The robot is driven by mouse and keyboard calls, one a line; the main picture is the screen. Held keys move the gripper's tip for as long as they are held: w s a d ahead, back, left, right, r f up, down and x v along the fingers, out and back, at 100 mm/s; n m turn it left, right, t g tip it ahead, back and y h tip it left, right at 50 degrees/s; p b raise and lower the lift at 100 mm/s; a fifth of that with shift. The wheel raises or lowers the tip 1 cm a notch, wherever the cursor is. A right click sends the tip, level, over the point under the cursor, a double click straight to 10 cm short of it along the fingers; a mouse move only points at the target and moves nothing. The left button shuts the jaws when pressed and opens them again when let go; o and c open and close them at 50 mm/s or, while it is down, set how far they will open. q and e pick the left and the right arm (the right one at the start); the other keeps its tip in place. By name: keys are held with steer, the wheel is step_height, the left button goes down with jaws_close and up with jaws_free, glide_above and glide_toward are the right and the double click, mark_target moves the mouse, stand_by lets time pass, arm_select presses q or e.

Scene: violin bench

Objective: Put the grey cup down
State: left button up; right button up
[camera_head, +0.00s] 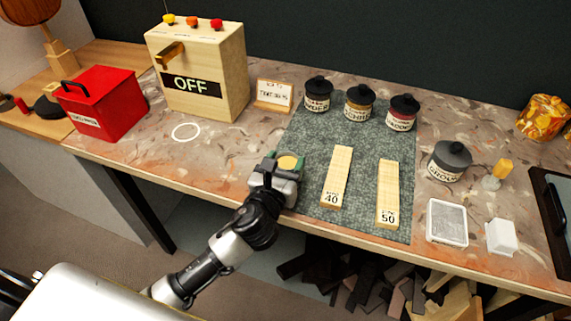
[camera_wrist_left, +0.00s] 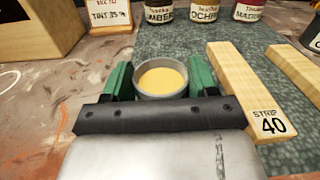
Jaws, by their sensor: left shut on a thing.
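The grey cup (camera_wrist_left: 161,81) holds a yellow-orange liquid and appears upright. My left gripper (camera_wrist_left: 160,84) is shut on it, with a green finger on each side. In the head view the left gripper (camera_head: 287,165) and the cup's yellow contents (camera_head: 288,162) are over the left edge of the grey-green mat (camera_head: 317,132). I cannot tell whether the cup touches the surface. My right gripper is not in view.
Wooden strips 40 (camera_head: 337,178) and 50 (camera_head: 388,193) lie right of the cup. Lidded jars (camera_head: 358,103) stand behind. A white ring (camera_head: 186,132) marks the bench before the OFF box (camera_head: 197,75). A red box (camera_head: 101,105) is farther left.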

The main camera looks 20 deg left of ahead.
arm_select(q)
steer(key=o, duration=1)
